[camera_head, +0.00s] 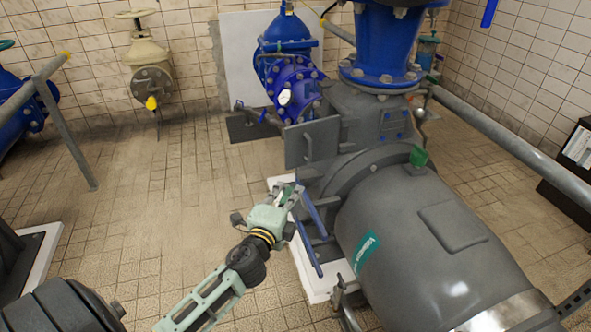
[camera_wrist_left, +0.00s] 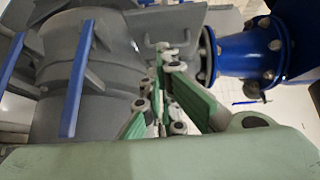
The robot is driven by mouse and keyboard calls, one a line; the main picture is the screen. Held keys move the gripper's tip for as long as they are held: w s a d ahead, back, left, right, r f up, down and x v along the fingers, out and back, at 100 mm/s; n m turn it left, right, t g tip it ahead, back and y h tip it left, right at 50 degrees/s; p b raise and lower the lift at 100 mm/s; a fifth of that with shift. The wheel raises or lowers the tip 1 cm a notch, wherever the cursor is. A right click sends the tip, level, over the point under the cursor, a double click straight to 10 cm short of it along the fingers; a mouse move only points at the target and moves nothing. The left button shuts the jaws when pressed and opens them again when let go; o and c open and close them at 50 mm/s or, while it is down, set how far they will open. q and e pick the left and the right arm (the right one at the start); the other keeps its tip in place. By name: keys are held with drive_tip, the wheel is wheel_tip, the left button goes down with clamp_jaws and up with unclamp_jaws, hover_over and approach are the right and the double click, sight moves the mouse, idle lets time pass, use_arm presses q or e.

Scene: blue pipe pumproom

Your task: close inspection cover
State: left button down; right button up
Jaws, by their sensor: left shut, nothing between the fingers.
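The inspection cover (camera_head: 311,143) is a flat grey square plate with a bar handle on its face. It stands out to the left of the grey pump housing (camera_head: 362,118), and looks swung open. In the wrist view the cover (camera_wrist_left: 188,22) and its handle show at the top, beyond the fingers. My left gripper (camera_head: 296,189) is shut and empty, below and slightly left of the cover, apart from it. Its green fingers (camera_wrist_left: 168,65) fill the middle of the wrist view. The opening behind the cover is hidden. My right gripper is out of view.
Blue bars (camera_head: 311,226) stand close beside my left gripper, in front of the big grey pump body (camera_head: 425,235). A blue flanged pipe (camera_head: 388,45) rises above the housing. A grey railing (camera_head: 510,140) runs at right. The tiled floor (camera_head: 150,200) at left is clear.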

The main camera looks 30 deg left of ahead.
use_arm(q)
drive_tip(key=r, duration=0.1)
approach(294, 159)
drive_tip(key=w+d+r, duration=0.2)
drive_tip(key=w+r, duration=0.2)
drive_tip(key=w, duration=0.1)
drive_tip(key=shift+w+a+f+b, duration=0.1)
drive_tip(key=shift+w+a+b, duration=0.1)
drive_tip(key=shift+a+b, duration=0.35)
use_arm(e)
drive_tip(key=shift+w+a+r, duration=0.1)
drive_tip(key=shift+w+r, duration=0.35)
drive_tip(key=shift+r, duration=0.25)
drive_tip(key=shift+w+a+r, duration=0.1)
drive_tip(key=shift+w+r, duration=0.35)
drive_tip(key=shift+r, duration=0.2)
use_arm(q)
drive_tip(key=shift+a, duration=0.1)
drive_tip(key=shift+a, duration=0.1)
